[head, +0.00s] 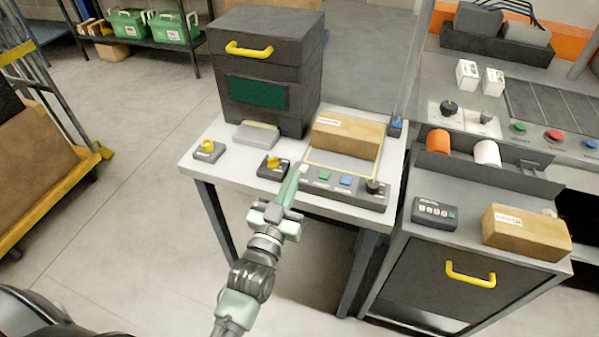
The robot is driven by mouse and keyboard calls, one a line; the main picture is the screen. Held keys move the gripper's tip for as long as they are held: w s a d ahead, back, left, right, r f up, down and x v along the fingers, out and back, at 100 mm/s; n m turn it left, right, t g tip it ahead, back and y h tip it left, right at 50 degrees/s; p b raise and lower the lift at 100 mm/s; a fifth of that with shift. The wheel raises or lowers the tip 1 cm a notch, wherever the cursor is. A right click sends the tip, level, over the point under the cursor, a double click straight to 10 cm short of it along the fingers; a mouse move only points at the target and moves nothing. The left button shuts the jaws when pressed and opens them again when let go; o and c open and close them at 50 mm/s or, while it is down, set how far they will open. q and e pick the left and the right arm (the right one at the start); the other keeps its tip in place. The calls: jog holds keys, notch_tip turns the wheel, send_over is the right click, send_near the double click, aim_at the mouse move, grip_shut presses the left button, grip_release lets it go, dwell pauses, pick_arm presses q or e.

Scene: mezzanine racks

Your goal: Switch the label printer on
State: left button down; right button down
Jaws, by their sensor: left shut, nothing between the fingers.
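A dark box-shaped machine (262,72) with a yellow handle and a dark green panel stands on the light table; it looks like the label printer. A small grey block with a yellow knob (208,149) sits at the table's left corner. A second, darker block with a yellow knob (273,166) sits at the front edge, just left of my left gripper (296,174). The left gripper is shut and empty, its tips at the left end of a scale's button panel. I cannot tell if they touch it. My right gripper is not in view.
The scale (343,186) has green and blue buttons, a black knob and a cardboard box (348,136) on it. A cabinet at right bears a keypad (434,213) and another box (526,232). A loaded cart (45,150) stands at left; the floor between is clear.

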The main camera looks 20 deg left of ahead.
pick_arm(q)
jog(key=r+p, duration=0.1)
send_over(304, 169)
jog(key=s, duration=0.2)
jog(key=shift+r, duration=0.15)
jog(key=f, duration=0.3)
jog(key=shift+s, duration=0.35)
jog(key=shift+s+f, duration=0.15)
jog(key=shift+f, duration=0.55)
